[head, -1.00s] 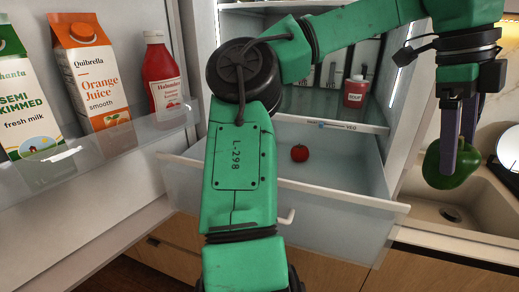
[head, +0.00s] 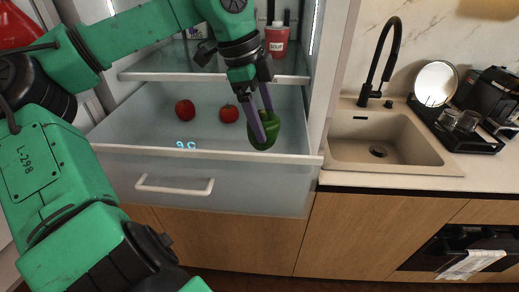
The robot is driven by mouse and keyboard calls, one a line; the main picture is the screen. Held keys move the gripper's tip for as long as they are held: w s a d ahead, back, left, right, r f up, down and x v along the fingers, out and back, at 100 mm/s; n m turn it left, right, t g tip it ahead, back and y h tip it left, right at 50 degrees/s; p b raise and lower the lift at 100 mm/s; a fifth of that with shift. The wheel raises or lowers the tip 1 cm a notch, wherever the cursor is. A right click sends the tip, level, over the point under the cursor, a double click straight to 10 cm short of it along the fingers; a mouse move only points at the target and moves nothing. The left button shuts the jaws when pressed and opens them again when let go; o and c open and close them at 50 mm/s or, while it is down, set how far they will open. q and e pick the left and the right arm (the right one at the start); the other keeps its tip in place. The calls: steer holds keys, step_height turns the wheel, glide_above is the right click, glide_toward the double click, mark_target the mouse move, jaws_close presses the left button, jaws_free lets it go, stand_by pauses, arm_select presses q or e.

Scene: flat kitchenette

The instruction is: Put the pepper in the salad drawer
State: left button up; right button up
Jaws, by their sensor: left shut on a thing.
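My left gripper (head: 263,125) comes in from the upper left, pointing down, with its fingers shut on a green pepper (head: 265,133). The pepper is at the right end of the open salad drawer (head: 228,184) and overlaps its front rim in the picture. I cannot tell how high above the drawer floor it is. The drawer is pulled out, with a white bar handle on its front. Two red tomatoes, one on the left (head: 185,110) and one on the right (head: 229,113), lie in it. My right gripper is not in view.
A glass shelf (head: 150,72) with a red soup container (head: 277,40) sits above the drawer. The fridge's side wall stands to the right of the pepper. Beyond it are a sink (head: 385,140), a black tap (head: 382,65) and a dish rack (head: 455,128).

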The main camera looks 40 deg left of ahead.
arm_select(q)
step_height(320, 180, down, 10)
steer(key=shift+r+b, duration=0.1)
steer(key=shift+b, duration=0.55)
steer(key=o, duration=1.1)
steer(key=shift+r, duration=0.45)
steer(key=v, duration=1.1)
steer(key=shift+s+r, duration=0.15)
